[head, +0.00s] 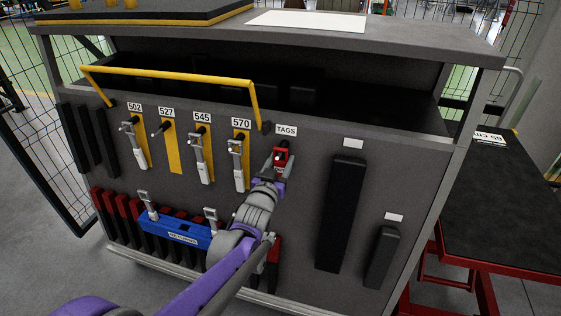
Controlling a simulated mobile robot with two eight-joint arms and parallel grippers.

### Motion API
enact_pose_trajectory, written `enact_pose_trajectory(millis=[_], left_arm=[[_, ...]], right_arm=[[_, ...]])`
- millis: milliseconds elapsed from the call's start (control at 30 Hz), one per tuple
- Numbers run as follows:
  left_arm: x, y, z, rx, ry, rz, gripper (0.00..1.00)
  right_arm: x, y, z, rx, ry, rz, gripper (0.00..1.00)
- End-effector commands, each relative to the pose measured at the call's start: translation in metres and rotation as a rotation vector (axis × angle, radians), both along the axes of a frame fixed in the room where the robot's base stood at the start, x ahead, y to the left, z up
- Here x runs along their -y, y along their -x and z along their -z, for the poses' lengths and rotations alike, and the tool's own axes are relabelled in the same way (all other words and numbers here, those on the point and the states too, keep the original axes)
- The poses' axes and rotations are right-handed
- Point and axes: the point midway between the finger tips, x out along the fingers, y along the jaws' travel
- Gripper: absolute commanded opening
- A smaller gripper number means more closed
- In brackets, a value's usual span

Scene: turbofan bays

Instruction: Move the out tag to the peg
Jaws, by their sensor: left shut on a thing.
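A small red tag (281,156) is at the panel just below the TAGS label (286,131). My left gripper (279,165) is shut on this tag, and its jaws hide part of it. I cannot tell whether the tag still touches its holder. On the panel to the left is a row of pegs on yellow strips, labelled 502, 527, 545 and 570. The 527 peg (161,128) is bare over its yellow strip (173,150). The other three hold grey tools, such as the one at 545 (200,155). My right gripper is not in view.
A yellow rail (165,75) juts out above the pegs. A blue returns bin (178,232) with grey tools in it sits low on the panel. Black holders (342,210) are at the right. A dark red-framed table (505,200) stands further right.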

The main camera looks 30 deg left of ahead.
Motion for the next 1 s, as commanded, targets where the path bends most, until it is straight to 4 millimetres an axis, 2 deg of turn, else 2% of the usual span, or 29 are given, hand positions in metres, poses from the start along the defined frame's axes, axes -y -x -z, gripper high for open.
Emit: enact_pose_trajectory(millis=[200, 233, 400, 767, 867, 1000], left_arm=[[0.000, 0.000, 0.000, 0.000, 0.000, 0.000, 0.00], [0.000, 0.000, 0.000, 0.000, 0.000, 0.000, 0.56], [0.000, 0.000, 0.000, 0.000, 0.000, 0.000, 0.86], [0.001, 0.004, 0.000, 0.000, 0.000, 0.000, 0.87], [0.004, 0.015, -0.001, 0.000, 0.000, 0.000, 0.87], [0.010, 0.042, -0.001, 0.000, 0.000, 0.000, 0.87]], right_arm=[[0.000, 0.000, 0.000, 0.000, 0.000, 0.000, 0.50], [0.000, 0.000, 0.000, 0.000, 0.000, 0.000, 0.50], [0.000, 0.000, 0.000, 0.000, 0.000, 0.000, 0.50], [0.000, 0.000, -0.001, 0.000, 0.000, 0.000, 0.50], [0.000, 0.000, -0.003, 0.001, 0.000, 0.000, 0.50], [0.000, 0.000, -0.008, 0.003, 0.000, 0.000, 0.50]])
